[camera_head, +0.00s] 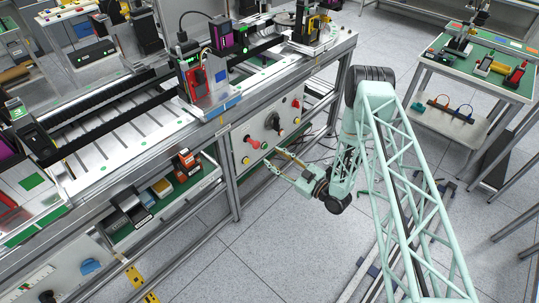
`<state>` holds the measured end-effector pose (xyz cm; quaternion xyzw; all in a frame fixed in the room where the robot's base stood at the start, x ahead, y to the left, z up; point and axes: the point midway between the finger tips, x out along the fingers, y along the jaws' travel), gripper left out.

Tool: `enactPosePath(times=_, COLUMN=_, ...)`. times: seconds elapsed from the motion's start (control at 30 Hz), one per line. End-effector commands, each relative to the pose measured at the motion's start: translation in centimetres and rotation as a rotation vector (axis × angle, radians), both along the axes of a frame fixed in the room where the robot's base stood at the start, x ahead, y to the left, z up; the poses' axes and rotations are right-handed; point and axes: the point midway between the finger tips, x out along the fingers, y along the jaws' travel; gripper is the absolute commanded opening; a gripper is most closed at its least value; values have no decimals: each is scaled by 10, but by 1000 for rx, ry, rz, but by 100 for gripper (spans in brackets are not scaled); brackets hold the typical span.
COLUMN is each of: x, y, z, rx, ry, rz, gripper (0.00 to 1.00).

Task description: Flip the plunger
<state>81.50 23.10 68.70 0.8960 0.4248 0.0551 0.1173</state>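A white panel (262,103) on the front of the profile frame carries several controls. These include a black knob with a brownish tip (273,121), a red-tipped lever (253,142), a red button (295,103) and yellow buttons. I cannot tell which of these is the plunger. My gripper (275,159) is in front of the panel's lower part, below the black knob and to the right of the red-tipped lever. Its two fingers point left toward the panel with a gap between them. It looks open and empty, and I see no clear contact with any control.
A green shelf (192,186) with small boxes is left of the panel. The bench top (150,105) above holds rails and machines. A side table (480,83) with tools stands at the right. The grey floor (280,240) below the gripper is mostly clear.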

Motion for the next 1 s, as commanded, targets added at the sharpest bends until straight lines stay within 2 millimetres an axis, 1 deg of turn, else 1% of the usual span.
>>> enactPosePath(times=0.13, x=-5, y=-6, z=0, rx=0, ry=-1, rz=-1, gripper=37)
enactPosePath(times=0.33, x=-7, y=-9, z=0, rx=0, ry=-2, rz=-1, gripper=37)
enactPosePath(times=0.83, x=-6, y=-8, z=1, rx=-1, ry=-1, rz=0, gripper=37)
enactPosePath(times=1.0, x=-2, y=-9, z=5, rx=-12, ry=1, rz=-2, gripper=37)
